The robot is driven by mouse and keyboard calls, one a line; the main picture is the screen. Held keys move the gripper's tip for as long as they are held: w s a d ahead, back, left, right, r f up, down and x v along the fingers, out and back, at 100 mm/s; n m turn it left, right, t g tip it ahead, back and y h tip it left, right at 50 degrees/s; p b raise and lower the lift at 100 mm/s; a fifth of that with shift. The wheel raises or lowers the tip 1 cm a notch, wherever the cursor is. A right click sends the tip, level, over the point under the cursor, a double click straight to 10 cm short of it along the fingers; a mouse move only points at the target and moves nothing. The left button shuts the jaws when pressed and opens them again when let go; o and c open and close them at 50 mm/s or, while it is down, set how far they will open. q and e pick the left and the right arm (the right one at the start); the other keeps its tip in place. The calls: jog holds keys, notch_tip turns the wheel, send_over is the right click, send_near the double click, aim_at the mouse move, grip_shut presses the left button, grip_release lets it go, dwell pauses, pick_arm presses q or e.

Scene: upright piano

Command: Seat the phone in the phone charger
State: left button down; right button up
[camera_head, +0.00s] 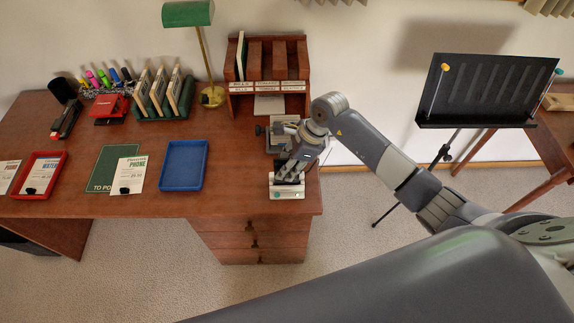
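My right gripper (288,178) is over the right end of the desk, pointing down toward the front edge. It is at or just above a pale, low device (287,190), and I cannot tell whether they touch. The fingers are small and partly hidden, so I cannot tell if they are open or hold anything. I cannot pick out the phone or the phone charger for certain. A grey object (262,130) shows partly behind my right wrist. My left gripper is not in view.
The wooden desk (230,198) carries a red sorter (240,99), a green lamp (188,13), a blue tray (184,166), a red tray (40,173) and a black-and-red stapler (66,119). A black music stand (484,90) stands at right. Bare desk lies right of the blue tray.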

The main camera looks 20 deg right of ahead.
jog(key=shift+r, duration=0.1)
jog(key=b+v, duration=0.2)
jog(key=v, duration=1)
jog(key=shift+a, duration=0.1)
